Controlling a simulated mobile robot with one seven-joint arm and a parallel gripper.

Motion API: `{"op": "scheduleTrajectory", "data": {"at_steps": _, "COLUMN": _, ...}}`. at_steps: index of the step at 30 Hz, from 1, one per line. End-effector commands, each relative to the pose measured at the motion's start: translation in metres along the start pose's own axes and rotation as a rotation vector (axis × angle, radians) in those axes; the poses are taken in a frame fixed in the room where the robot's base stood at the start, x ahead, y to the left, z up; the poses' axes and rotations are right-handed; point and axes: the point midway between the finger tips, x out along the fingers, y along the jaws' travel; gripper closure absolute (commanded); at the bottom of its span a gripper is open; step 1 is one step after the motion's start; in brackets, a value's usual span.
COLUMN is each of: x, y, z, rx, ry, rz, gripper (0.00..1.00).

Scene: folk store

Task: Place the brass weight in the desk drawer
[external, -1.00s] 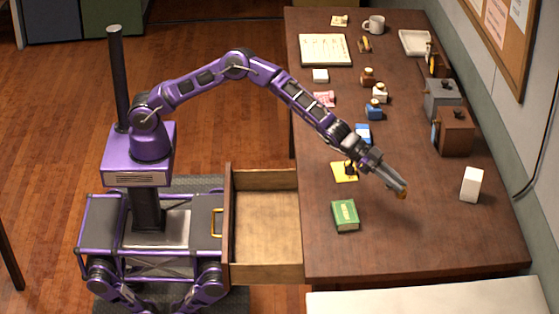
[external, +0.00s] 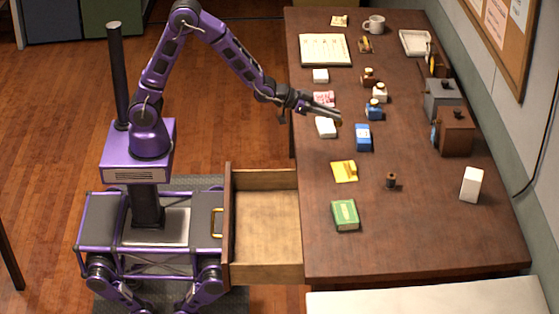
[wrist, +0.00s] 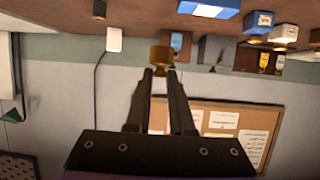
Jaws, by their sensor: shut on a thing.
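The brass weight (wrist: 160,57) is held between the fingertips of my gripper (wrist: 160,72), seen in the wrist view. In the external view my gripper (external: 336,118) is shut and raised over the left side of the desk, near a white box and the blue box; the weight there is only a small brownish bit at the tips. The desk drawer (external: 264,178) is pulled out from the desk's left side, open and empty, in front of my base. My gripper is up and to the right of it in the picture.
The desk (external: 430,235) bears a green box (external: 345,215), a yellow pad (external: 344,172), a small dark object (external: 390,181), a blue box (external: 363,138), a white block (external: 471,184) and several ink bottles. The desk's near right area is clear.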

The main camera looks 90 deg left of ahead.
Motion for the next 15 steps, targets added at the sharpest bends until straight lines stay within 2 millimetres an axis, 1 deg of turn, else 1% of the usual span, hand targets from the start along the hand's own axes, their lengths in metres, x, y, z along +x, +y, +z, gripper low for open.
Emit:
{"op": "scheduleTrajectory", "data": {"at_steps": 1, "x": -0.007, "y": -0.008, "z": 0.0, "rx": -0.009, "ry": 0.004, "rz": -0.02, "gripper": 1.0}}
{"op": "scheduleTrajectory", "data": {"at_steps": 3, "x": -0.01, "y": -0.015, "z": 0.002, "rx": -0.015, "ry": 0.005, "rz": -0.036, "gripper": 1.0}}
{"op": "scheduleTrajectory", "data": {"at_steps": 5, "x": -0.008, "y": -0.02, "z": 0.0, "rx": -0.017, "ry": 0.007, "rz": -0.041, "gripper": 1.0}}
{"op": "scheduleTrajectory", "data": {"at_steps": 6, "x": -0.004, "y": -0.024, "z": -0.003, "rx": -0.017, "ry": 0.007, "rz": -0.042, "gripper": 1.0}}
{"op": "scheduleTrajectory", "data": {"at_steps": 8, "x": 0.006, "y": -0.031, "z": -0.008, "rx": -0.014, "ry": 0.007, "rz": -0.037, "gripper": 1.0}}
{"op": "scheduleTrajectory", "data": {"at_steps": 11, "x": 0.031, "y": -0.049, "z": -0.021, "rx": -0.005, "ry": 0.007, "rz": -0.023, "gripper": 1.0}}
{"op": "scheduleTrajectory", "data": {"at_steps": 12, "x": 0.043, "y": -0.059, "z": -0.026, "rx": -0.003, "ry": 0.006, "rz": -0.017, "gripper": 1.0}}
{"op": "scheduleTrajectory", "data": {"at_steps": 14, "x": 0.059, "y": -0.076, "z": -0.033, "rx": 0.001, "ry": 0.007, "rz": -0.009, "gripper": 1.0}}
{"op": "scheduleTrajectory", "data": {"at_steps": 15, "x": 0.069, "y": -0.089, "z": -0.037, "rx": 0.002, "ry": 0.006, "rz": -0.005, "gripper": 1.0}}
